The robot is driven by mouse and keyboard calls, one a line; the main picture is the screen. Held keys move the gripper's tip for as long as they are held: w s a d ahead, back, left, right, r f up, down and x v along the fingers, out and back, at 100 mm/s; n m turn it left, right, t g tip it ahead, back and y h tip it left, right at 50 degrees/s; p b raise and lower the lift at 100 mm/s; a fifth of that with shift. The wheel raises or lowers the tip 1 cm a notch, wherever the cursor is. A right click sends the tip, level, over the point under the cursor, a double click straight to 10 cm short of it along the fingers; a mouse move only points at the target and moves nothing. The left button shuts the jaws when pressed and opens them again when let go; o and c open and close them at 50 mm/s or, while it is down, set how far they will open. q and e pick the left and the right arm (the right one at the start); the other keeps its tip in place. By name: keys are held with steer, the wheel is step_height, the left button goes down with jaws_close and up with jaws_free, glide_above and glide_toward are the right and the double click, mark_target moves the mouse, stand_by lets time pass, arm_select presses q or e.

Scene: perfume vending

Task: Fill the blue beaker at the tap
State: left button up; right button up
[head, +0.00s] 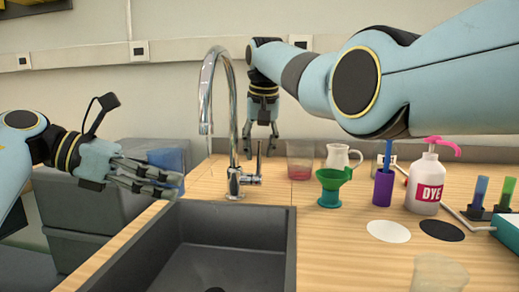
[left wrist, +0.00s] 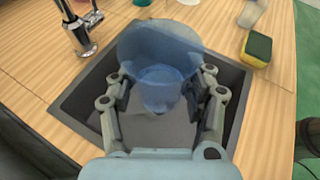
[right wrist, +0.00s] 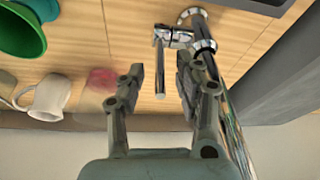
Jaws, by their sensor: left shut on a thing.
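The translucent blue beaker (head: 168,158) is held in my left gripper (head: 150,178), partly hidden behind its fingers in the head view. In the left wrist view the beaker (left wrist: 160,55) sits between the two fingers, above the dark sink (left wrist: 85,105), and looks empty. The chrome tap (head: 233,130) stands behind the sink (head: 235,222); the beaker is left of its spout in the head view, apart from it. My right gripper (head: 262,128) is open behind the tap, pointing down. In the right wrist view the tap lever (right wrist: 160,65) lies between or just beyond the fingertips (right wrist: 160,78); contact is unclear.
A sponge (left wrist: 257,48) lies beside the sink. Grey bins (head: 95,215) stand left of the counter.

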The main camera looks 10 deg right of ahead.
steer(key=v, duration=1.1)
steer(key=shift+r, duration=0.25)
steer(key=shift+s, duration=0.15)
